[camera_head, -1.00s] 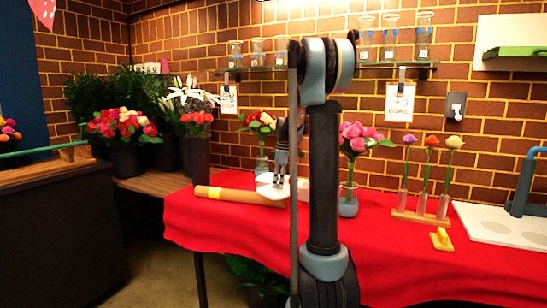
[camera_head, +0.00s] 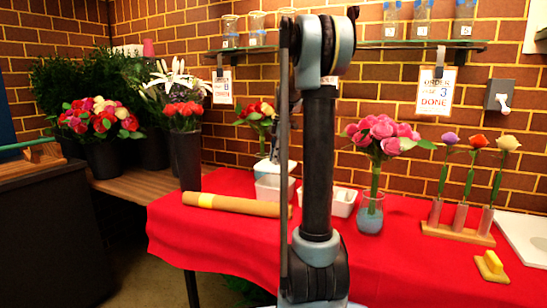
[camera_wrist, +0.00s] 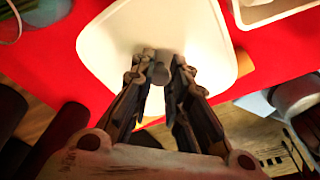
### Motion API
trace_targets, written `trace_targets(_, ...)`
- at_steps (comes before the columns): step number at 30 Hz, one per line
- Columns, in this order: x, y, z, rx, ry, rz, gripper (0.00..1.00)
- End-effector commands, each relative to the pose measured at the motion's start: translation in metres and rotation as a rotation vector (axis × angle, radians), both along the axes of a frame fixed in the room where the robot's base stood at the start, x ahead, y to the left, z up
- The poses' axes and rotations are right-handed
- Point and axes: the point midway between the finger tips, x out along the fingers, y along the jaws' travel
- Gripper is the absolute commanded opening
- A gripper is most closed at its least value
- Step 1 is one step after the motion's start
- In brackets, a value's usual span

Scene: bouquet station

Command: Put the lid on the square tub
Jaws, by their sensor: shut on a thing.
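The lid (camera_wrist: 215,35) is a white, rounded square plate with a grey knob (camera_wrist: 158,74) in the wrist view. My gripper (camera_wrist: 161,64) is shut on the knob and holds the lid below the wrist camera. I cannot tell which is the square one. A white tub rim (camera_wrist: 262,14) shows beside the lid in the wrist view.
A brown paper roll (camera_head: 235,205) lies along the cloth's (camera_head: 210,240) left part. A vase of pink flowers (camera_head: 370,212) stands right of the tubs. A wooden rack (camera_head: 457,234) with single flowers and a yellow-handled block (camera_head: 491,266) are farther right.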

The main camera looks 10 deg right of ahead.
Motion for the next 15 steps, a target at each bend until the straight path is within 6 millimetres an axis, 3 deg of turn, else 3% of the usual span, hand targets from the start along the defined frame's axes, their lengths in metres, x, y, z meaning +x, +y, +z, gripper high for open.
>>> trace_targets(15,0.001,0.009,-0.035,0.0,0.0,0.011,0.0)
